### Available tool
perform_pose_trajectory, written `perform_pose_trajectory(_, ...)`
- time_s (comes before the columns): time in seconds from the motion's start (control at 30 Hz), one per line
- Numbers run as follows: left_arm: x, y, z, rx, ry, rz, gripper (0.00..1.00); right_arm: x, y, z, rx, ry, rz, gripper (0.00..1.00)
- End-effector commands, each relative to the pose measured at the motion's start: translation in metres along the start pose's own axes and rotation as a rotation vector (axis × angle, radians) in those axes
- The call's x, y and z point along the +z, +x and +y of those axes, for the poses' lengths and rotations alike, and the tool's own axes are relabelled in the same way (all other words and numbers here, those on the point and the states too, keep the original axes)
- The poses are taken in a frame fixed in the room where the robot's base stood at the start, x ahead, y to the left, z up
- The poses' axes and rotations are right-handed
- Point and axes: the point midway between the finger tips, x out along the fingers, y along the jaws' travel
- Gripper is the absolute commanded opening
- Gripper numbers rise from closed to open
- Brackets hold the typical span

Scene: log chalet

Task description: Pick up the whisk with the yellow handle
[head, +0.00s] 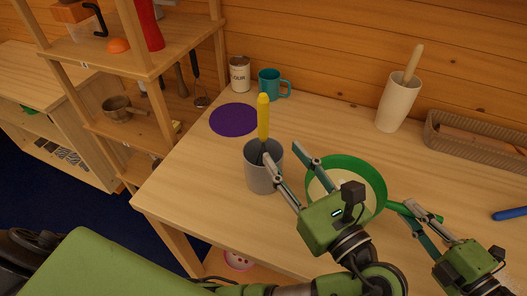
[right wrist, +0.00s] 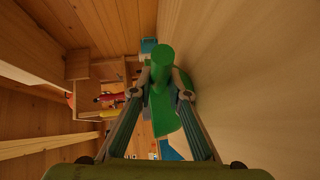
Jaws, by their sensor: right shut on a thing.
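The whisk's yellow handle (head: 263,115) stands upright out of a grey cup (head: 262,178) on the table; its lower end is hidden inside the cup. My left gripper (head: 283,150) is open, with one fingertip in front of the cup's rim and the other to the right of the cup. Its fingers are apart and hold nothing. My right gripper (head: 408,210) is shut on the handle of a green pan (head: 378,180) with a cream inside. In the right wrist view the green handle (right wrist: 161,70) sits between the two fingertips.
A purple round mat (head: 234,120), a flour tin (head: 239,75) and a teal mug (head: 270,84) stand behind the cup. A beige holder (head: 397,103) with a wooden stick and a wicker basket (head: 470,135) are at the back right. Shelves (head: 130,130) rise at left. The table's front left is clear.

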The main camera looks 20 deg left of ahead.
Motion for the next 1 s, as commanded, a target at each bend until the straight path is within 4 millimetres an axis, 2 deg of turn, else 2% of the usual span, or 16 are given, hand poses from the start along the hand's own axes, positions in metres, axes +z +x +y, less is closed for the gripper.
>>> perform_pose_trajectory(0.07, -0.005, 0.002, 0.001, -0.001, 0.02, 0.011, 0.36, -0.001, 0.0, 0.002, 0.004, 0.002, 0.002, 0.0)
perform_pose_trajectory(0.4, -0.005, 0.056, 0.0, -0.002, 0.021, 0.01, 0.36, -0.001, 0.0, 0.002, 0.004, 0.002, 0.002, 0.0)
perform_pose_trajectory(0.57, -0.006, 0.065, -0.001, -0.004, 0.021, 0.011, 0.36, -0.001, 0.0, 0.002, 0.004, 0.002, 0.002, 0.0)
perform_pose_trajectory(0.83, -0.007, 0.103, -0.008, -0.002, 0.022, 0.008, 0.36, -0.001, 0.0, 0.002, 0.004, 0.002, 0.002, 0.0)
perform_pose_trajectory(1.0, -0.007, 0.114, -0.008, -0.003, 0.02, 0.011, 0.36, -0.001, 0.0, 0.002, 0.004, 0.002, 0.002, 0.0)
